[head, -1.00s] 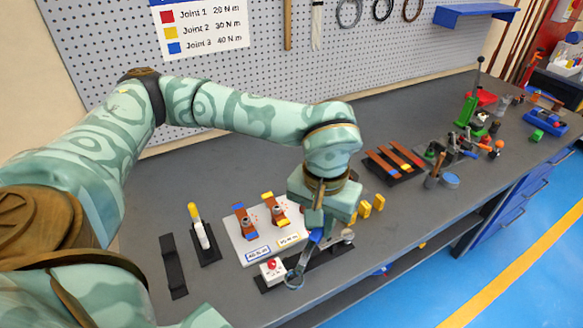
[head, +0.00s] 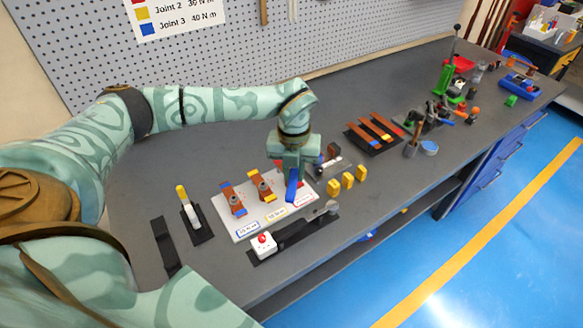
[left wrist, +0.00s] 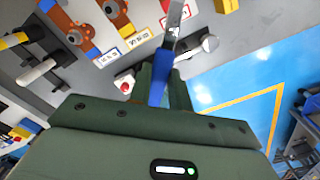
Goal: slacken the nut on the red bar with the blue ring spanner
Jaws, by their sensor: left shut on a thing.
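My left gripper (head: 292,172) is shut on the blue ring spanner (head: 291,187), over the right end of the white board (head: 232,232). In the left wrist view the spanner's blue handle (left wrist: 158,85) is between the jaws and its metal shank (left wrist: 176,16) runs out of the top edge, so its ring is not seen. On the board stand a blue-ended bar (head: 234,200) and a yellow-ended bar (head: 262,186), each with a nut. The red bar and its nut are hidden behind my gripper. Only the red-edged label (head: 304,200) shows there. My right gripper is not in view.
A black holder strip (head: 292,234) lies in front, with a white red-button box (head: 263,245) at its left end. Yellow blocks (head: 348,180) stand to the right. A yellow-handled tool (head: 190,209) stands left. A bar rack (head: 375,133) is further back.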

